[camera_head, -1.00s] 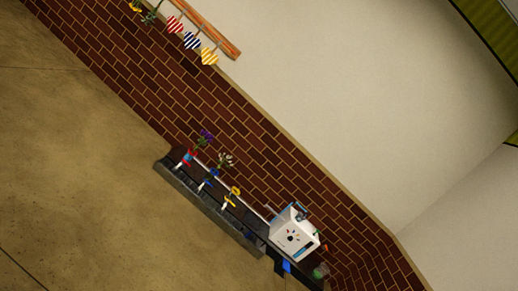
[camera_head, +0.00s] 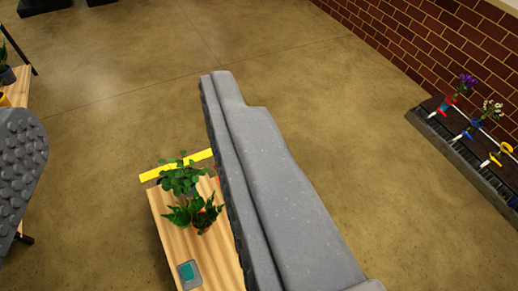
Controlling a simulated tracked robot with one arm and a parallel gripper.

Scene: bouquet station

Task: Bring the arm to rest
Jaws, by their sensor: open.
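My gripper (camera_head: 118,110) shows as two grey fingers. The left one has a bumpy pad and stands at the left edge; the right one rises from the bottom middle. They are wide apart, with nothing held between them. Below, in the gap, a wooden bench (camera_head: 178,236) carries leafy green potted plants (camera_head: 183,178). The right finger hides part of the bench. I cannot tell how high the fingers are above it.
A yellow strip (camera_head: 160,172) lies at the bench's far end, and a small device with a teal face (camera_head: 187,271) sits on it. Another wooden stand with plants (camera_head: 8,85) is at the left. A dark flower rack (camera_head: 440,122) stands by the brick wall (camera_head: 432,45). Much concrete floor (camera_head: 320,90) is bare.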

